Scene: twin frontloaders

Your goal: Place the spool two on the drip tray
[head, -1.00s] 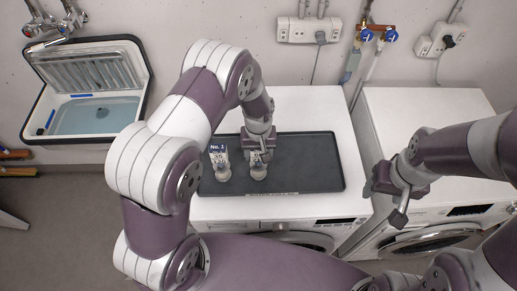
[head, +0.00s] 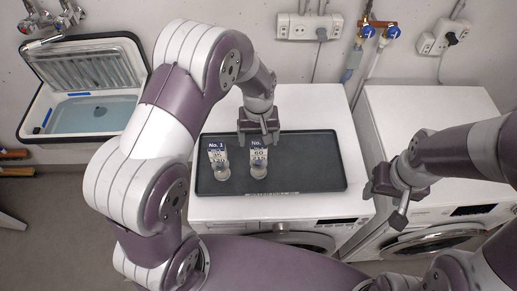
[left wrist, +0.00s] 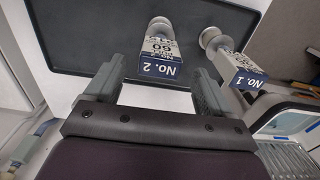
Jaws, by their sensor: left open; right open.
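Spool two (head: 259,164), with a white and blue label reading "No. 2" in the left wrist view (left wrist: 160,50), stands on the dark drip tray (head: 310,162), right of spool one. My left gripper (head: 258,138) is open just behind and above spool two, apart from it. In the left wrist view its two fingers (left wrist: 152,88) are spread, with the spool's label beyond and between them. My right gripper (head: 386,204) is open and empty, over the gap in front of the right-hand machine.
Spool one (head: 218,161) stands on the tray close to the left of spool two. The tray lies on a white washing machine (head: 290,209); its right half is bare. An open cooler (head: 92,113) stands at the left, a second washer (head: 420,110) at the right.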

